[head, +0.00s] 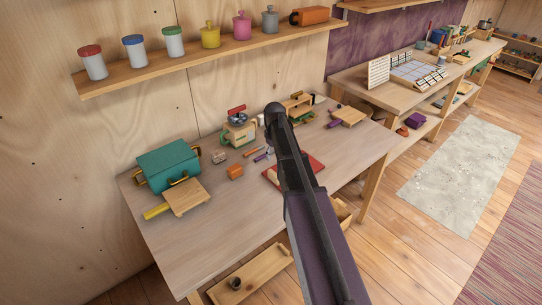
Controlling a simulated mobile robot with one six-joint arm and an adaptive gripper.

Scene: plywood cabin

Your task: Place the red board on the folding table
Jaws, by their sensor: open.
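The red board (316,164) lies flat on a wooden table (215,225), toward its front right. My dark arm crosses in front of the board and hides its middle. A small pale item seems to lie on its left part. I cannot tell whether this wooden table folds, and no other table in view is plainly a folding one. My gripper cannot be made out; only the links of my arm show, rising from the bottom edge.
A wall shelf (200,62) holds several jars. A second bench (385,97) stands beyond. Floor at right is open, with rugs.

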